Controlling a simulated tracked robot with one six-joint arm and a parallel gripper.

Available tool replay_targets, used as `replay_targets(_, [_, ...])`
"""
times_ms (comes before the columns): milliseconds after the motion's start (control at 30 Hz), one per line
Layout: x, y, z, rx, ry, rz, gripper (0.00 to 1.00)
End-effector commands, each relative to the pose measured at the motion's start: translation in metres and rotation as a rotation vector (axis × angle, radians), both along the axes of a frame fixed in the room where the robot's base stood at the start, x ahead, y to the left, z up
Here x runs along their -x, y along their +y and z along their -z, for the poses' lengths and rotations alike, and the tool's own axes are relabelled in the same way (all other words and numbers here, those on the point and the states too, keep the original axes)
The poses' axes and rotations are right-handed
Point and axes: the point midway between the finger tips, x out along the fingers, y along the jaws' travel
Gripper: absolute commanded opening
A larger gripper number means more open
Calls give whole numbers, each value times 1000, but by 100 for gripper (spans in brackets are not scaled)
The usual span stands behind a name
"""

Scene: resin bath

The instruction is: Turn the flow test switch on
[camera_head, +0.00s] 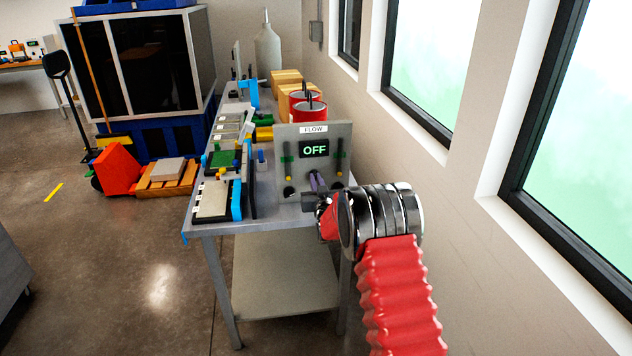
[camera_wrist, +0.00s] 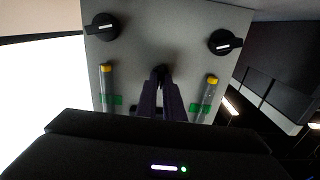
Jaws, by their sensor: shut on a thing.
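The grey flow panel (camera_head: 341,131) stands upright on the metal bench, with a FLOW label and a display (camera_head: 314,149) reading OFF. My gripper (camera_head: 317,182) is at the panel's lower middle, below the display. In the wrist view my gripper (camera_wrist: 160,82) has its two dark fingers closed together on a small black switch (camera_wrist: 160,71) at the panel's middle. The fingers hide most of the switch, so its setting cannot be read.
Black knobs (camera_wrist: 101,27) and (camera_wrist: 225,42) sit either side of the switch, with yellow-capped tubes (camera_wrist: 106,88) and (camera_wrist: 211,88) close to my fingers. Red cans (camera_head: 308,108) stand behind the panel. Trays (camera_head: 213,201) lie left on the bench (camera_head: 262,221). A windowed wall is close on the right.

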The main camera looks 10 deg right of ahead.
Motion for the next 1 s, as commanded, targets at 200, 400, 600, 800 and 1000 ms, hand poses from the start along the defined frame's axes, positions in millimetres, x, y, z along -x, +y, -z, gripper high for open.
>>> replay_targets(200, [0,0,0,-83,0,0,0])
replay_targets(400, [0,-1,0,-219,0,0,0])
replay_targets(600, [0,-1,1,-397,0,1,0])
replay_targets(800, [0,-2,1,-588,0,1,0])
replay_targets(1000, [0,-3,1,-779,0,2,0])
